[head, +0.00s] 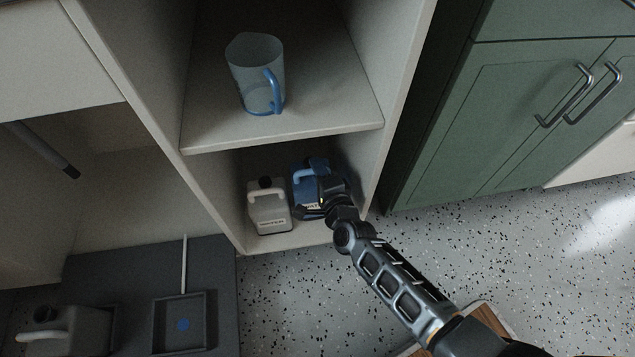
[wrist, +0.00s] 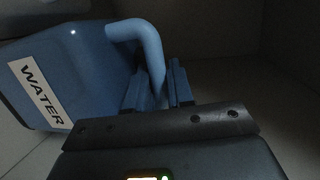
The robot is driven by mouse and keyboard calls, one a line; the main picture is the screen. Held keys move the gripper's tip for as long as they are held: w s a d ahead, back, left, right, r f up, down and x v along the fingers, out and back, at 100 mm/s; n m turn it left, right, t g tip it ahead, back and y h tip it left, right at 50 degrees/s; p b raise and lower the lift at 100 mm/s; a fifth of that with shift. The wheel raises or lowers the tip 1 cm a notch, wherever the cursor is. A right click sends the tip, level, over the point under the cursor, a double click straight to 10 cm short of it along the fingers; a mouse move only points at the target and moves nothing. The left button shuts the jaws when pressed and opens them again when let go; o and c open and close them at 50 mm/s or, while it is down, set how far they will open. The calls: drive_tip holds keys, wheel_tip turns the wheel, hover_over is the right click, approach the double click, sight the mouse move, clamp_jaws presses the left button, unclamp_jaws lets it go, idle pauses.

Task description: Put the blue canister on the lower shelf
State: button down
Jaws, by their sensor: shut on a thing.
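The blue canister (head: 304,190) is inside the lower compartment of the open shelf unit, at its right side. In the wrist view the canister (wrist: 75,75) fills the left, with a white label reading WATER and a lighter blue handle. My gripper (head: 322,192) reaches into the compartment from the lower right. In the wrist view my gripper (wrist: 158,88) is shut on the canister's handle. The lower shelf (head: 285,242) is the floor of this compartment. Whether the canister's base touches it is hidden.
A pale grey canister (head: 268,208) with a black cap stands just left of the blue one. A clear jug (head: 255,75) with a blue handle stands on the upper shelf (head: 330,115). Green cabinet doors (head: 545,120) are to the right. A dark tray (head: 180,325) is at lower left.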

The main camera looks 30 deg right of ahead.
drive_tip(key=shift+f+b, duration=1.5)
drive_tip(key=shift+f, duration=0.6)
drive_tip(key=shift+f, duration=0.2)
drive_tip(key=c, duration=1)
unclamp_jaws()
drive_tip(key=shift+r, duration=0.1)
drive_tip(key=shift+s+r, duration=0.1)
drive_tip(key=shift+s, duration=0.1)
drive_tip(key=p+v, duration=0.4)
drive_tip(key=v, duration=0.7)
drive_tip(key=shift+s, duration=0.3)
